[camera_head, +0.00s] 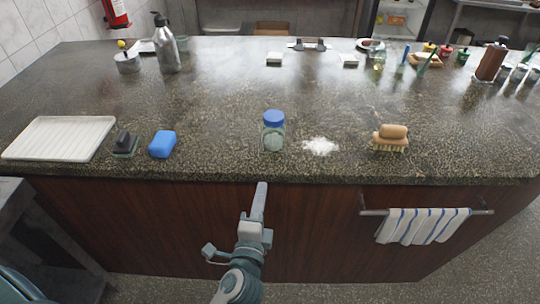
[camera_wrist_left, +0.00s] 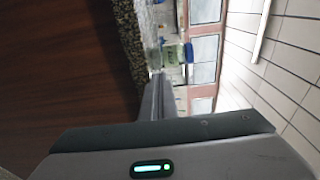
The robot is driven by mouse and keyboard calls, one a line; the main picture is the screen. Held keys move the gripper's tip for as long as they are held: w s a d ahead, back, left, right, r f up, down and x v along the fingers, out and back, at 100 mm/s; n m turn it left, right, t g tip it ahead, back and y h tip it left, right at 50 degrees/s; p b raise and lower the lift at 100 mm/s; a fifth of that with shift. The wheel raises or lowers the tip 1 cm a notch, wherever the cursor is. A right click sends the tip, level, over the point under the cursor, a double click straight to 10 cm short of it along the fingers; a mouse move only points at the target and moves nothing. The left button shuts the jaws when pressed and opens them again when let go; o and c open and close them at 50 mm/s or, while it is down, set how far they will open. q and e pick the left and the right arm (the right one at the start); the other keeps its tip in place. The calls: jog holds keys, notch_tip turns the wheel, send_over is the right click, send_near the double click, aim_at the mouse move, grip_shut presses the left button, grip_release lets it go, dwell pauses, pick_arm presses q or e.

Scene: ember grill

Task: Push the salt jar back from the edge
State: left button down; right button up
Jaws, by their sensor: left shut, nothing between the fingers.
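The salt jar (camera_head: 273,136), greenish glass with a blue lid, stands upright on the dark speckled counter (camera_head: 215,160), near its front edge. My left gripper (camera_head: 262,187) is shut and empty. Its fingers point up at the counter's front edge, just in front of the jar and apart from it in the head view. In the left wrist view the jar (camera_wrist_left: 172,53) shows sideways beyond the tips of the shut fingers (camera_wrist_left: 158,88); I cannot tell the exact gap there. My right gripper is not in view.
White spilled salt (camera_head: 320,146) lies right of the jar, then a brush (camera_head: 390,138). A blue sponge (camera_head: 162,144), a dark scrubber (camera_head: 125,144) and a white tray (camera_head: 60,138) are left. The counter behind the jar is clear. A striped towel (camera_head: 422,225) hangs on a front rail.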

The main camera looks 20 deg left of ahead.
pick_arm(q)
jog(key=shift+w, duration=0.85)
jog(key=p, duration=0.4)
send_near(271, 147)
jog(key=w, duration=0.4)
jog(key=shift+w+a+r, duration=0.15)
jog(key=shift+w+a, duration=0.2)
jog(key=shift+a, duration=0.05)
jog(key=shift+w, duration=0.65)
jog(key=shift+w+a, duration=0.15)
jog(key=shift+w, duration=0.05)
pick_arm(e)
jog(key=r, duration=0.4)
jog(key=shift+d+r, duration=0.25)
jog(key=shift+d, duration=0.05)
pick_arm(q)
jog(key=shift+w, duration=0.1)
jog(key=shift+w+a, duration=0.1)
jog(key=shift+w, duration=0.7)
jog(key=shift+w+a, duration=0.15)
jog(key=shift+w, duration=0.7)
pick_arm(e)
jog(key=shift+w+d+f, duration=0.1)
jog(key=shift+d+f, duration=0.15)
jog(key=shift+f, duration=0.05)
pick_arm(q)
jog(key=shift+s, duration=0.1)
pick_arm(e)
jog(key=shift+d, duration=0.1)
